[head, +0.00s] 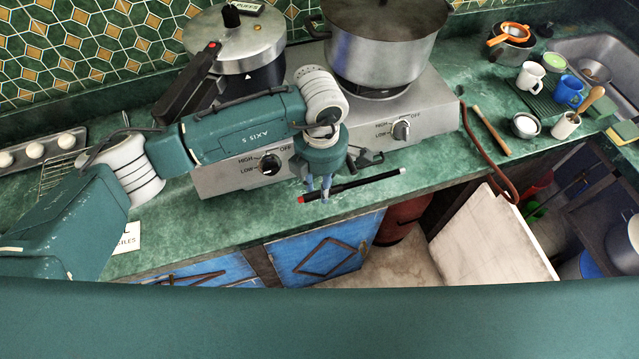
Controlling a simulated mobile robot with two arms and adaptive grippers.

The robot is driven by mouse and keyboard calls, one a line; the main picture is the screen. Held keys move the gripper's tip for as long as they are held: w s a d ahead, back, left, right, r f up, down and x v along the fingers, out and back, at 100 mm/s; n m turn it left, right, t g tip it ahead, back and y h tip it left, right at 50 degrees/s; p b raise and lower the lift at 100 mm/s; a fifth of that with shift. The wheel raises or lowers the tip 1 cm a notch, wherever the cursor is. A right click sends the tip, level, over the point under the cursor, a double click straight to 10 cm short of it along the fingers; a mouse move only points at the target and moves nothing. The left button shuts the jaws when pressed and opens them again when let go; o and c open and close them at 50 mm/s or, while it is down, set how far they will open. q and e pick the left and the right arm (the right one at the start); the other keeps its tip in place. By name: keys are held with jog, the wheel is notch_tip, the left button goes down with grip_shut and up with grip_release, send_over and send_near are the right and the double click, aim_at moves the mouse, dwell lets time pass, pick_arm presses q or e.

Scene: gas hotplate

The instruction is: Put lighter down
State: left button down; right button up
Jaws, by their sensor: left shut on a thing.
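My left gripper (320,190) points down over the front of the green counter (220,225), just in front of the gas hotplate (225,178). It is shut on the lighter (372,183), a long black stick with a red end at the left and a pale tip at the right. The lighter lies roughly level, close above or on the counter near its front edge; I cannot tell whether it touches the surface. My right gripper is not in view.
A pressure cooker (232,45) and a large pot (380,45) stand on the hotplate. A rolling pin (490,130), a red hose (480,155), mugs (530,78) and a sink are at the right. Free counter lies left of the lighter, before blue cupboard doors (330,240).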

pick_arm(q)
jog(key=f+p, duration=0.1)
jog(key=w+f+p, duration=0.1)
jog(key=f, duration=0.1)
jog(key=shift+a, duration=0.2)
jog(key=shift+f, duration=0.5)
jog(key=c, duration=1.4)
grip_release()
jog(key=shift+r, duration=0.1)
jog(key=shift+c, duration=0.2)
jog(key=shift+o, duration=0.4)
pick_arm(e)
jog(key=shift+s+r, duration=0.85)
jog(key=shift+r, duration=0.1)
pick_arm(q)
jog(key=shift+r, duration=0.1)
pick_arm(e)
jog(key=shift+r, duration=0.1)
